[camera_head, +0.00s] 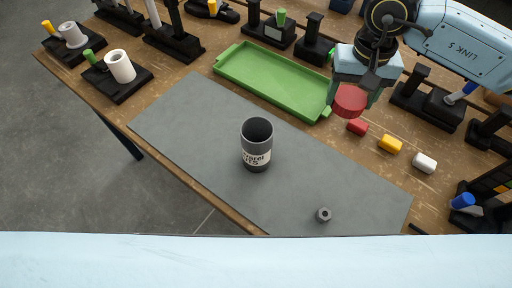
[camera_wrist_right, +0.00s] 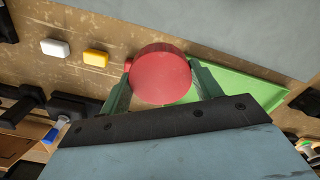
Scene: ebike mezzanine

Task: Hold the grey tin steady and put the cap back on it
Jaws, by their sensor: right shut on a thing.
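The grey tin (camera_head: 257,144) stands upright and open-topped on the grey mat (camera_head: 180,118), with a white label on its front. The cap is a red disc (camera_head: 349,101) held in my right gripper (camera_head: 350,97). In the right wrist view the cap (camera_wrist_right: 160,74) sits between the two green fingers (camera_wrist_right: 160,84), which are shut on it. My right gripper is above the table near the right end of the green tray, up and to the right of the tin. My left gripper is not in view, and nothing holds the tin.
The green tray (camera_head: 243,50) lies behind the mat and looks empty. Red (camera_head: 357,127), yellow (camera_head: 390,144) and white (camera_head: 424,162) small blocks lie right of the mat. A hex nut (camera_head: 323,214) is on the mat's front right. Black fixtures line the table's back and sides.

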